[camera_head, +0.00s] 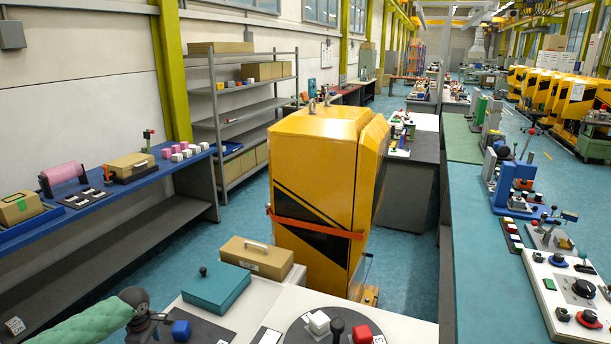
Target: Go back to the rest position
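A green, bumpy arm-like part with a dark grey end comes in from the lower left corner, and it looks like my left arm. No held thing is visible. My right arm and gripper are not in view.
A teal box (216,289) with a black knob stands near the blue cube. A blue bench (140,183) is at left. A teal-topped counter (488,265) with control panels is at right.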

